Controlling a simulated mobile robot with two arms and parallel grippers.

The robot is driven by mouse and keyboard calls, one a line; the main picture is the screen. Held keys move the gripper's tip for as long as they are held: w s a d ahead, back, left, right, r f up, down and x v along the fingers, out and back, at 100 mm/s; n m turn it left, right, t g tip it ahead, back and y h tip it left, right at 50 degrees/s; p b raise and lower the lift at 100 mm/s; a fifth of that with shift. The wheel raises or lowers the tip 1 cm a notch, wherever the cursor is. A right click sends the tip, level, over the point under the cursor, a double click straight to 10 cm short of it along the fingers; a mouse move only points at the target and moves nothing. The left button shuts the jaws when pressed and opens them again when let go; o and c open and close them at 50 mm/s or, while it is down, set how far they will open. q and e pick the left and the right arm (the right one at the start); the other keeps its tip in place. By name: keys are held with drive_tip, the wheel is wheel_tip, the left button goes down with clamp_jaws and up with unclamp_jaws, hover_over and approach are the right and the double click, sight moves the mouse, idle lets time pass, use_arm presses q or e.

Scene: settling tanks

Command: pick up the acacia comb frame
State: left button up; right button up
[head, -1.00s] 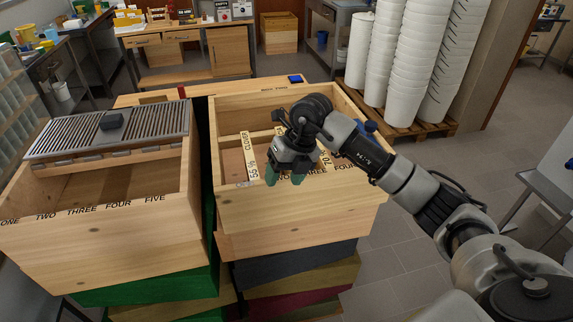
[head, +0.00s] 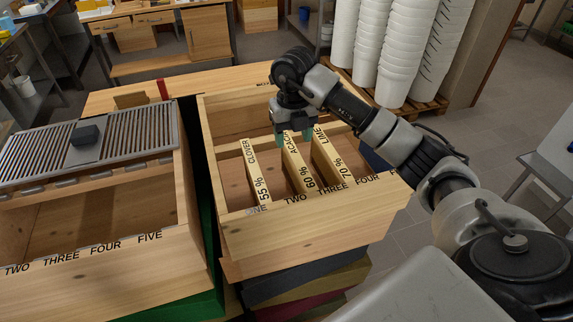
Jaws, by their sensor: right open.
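The acacia comb frame (head: 299,168) is a pale wooden bar labelled "ACACIA" and "60 %". It sits in the right hive box (head: 310,222), at the slot marked TWO, between the clover frame (head: 256,175) marked "55 %" and the lime frame (head: 332,160) marked "70 %". My right gripper (head: 292,139) points down with green fingertips, open and empty. In the picture it overlaps the far end of the acacia frame; whether it touches cannot be told. My left gripper is not in view.
The left hive box (head: 80,265) has slot numbers on its front edge and is partly covered by a slatted grid (head: 120,132) holding a dark block (head: 86,135). White bucket stacks (head: 405,60) stand on a pallet behind right. Slot FOUR's area looks empty.

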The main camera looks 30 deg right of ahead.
sight(297, 158)
drive_tip(key=f, duration=0.2)
drive_tip(key=s+f+p, duration=0.1)
drive_tip(key=f, duration=0.1)
drive_tip(key=shift+s+f, duration=0.1)
drive_tip(key=shift+s, duration=0.1)
drive_tip(key=shift+w+f, duration=0.1)
drive_tip(key=shift+f, duration=0.2)
drive_tip(key=f+p, duration=0.2)
drive_tip(key=f, duration=0.1)
drive_tip(key=f+p, duration=0.1)
drive_tip(key=shift+d+f, duration=0.25)
drive_tip(key=shift+f, duration=0.35)
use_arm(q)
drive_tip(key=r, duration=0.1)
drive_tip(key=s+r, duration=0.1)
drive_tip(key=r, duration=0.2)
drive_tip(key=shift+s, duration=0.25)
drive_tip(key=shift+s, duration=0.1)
use_arm(e)
drive_tip(key=shift+w, duration=0.1)
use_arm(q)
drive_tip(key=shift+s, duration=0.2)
use_arm(e)
clamp_jaws()
